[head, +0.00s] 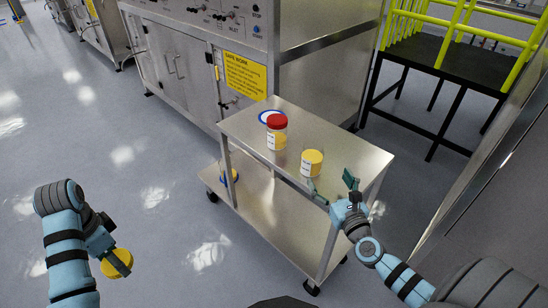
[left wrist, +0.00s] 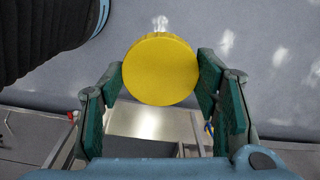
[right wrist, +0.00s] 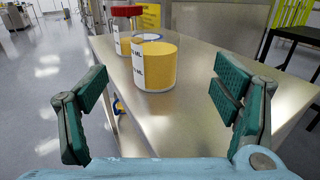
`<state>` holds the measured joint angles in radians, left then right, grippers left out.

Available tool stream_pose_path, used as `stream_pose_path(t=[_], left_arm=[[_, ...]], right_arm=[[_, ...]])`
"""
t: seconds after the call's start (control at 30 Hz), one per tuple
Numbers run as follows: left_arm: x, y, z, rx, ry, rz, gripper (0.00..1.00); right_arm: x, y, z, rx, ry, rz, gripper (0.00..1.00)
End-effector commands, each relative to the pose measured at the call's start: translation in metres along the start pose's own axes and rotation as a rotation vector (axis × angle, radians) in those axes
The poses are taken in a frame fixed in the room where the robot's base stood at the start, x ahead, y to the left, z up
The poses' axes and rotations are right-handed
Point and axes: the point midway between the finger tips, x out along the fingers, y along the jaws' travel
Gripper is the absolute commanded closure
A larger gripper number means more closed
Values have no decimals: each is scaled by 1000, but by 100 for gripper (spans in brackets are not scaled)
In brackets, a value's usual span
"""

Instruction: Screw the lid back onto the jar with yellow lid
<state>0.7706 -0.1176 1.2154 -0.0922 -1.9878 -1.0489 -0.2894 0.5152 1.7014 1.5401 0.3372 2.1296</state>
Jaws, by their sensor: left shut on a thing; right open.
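The jar with yellow contents (head: 312,164) stands upright on the cart's top near its right end, and no lid shows on it. It also shows in the right wrist view (right wrist: 154,68), between the open fingers but beyond them. My right gripper (head: 331,188) is open and empty, just to the near right of this jar; it shows too in the right wrist view (right wrist: 164,112). My left gripper (head: 121,263) is shut on the yellow lid (head: 116,263), held in the air left of the cart. The lid shows face-on between the fingers in the left wrist view (left wrist: 161,70).
A red-lidded jar (head: 277,134) stands behind the open jar, with a blue-and-white ring-shaped item (head: 265,115) beside it. The steel cart (head: 248,127) has a lower shelf (head: 262,215). A steel cabinet (head: 180,60) stands behind; yellow railings (head: 463,30) stand at right.

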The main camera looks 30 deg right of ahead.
Motion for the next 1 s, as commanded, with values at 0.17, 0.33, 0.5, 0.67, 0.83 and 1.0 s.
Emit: stream_pose_path(t=[0.17,0.33,0.5,0.67,0.83,1.0], left_arm=[[2,0,0,0,0,0,58],[5,0,0,0,0,0,58],[6,0,0,0,0,0,58],[6,0,0,0,0,0,58],[7,0,0,0,0,0,58],[15,0,0,0,0,0,58]], right_arm=[[28,0,1,0,-3,-2,18],[57,1,0,0,-2,-1,18],[66,1,0,-1,0,1,18],[65,1,0,-2,0,1,18],[74,2,0,-2,-1,0,18],[102,7,-2,-2,-2,-1,18]])
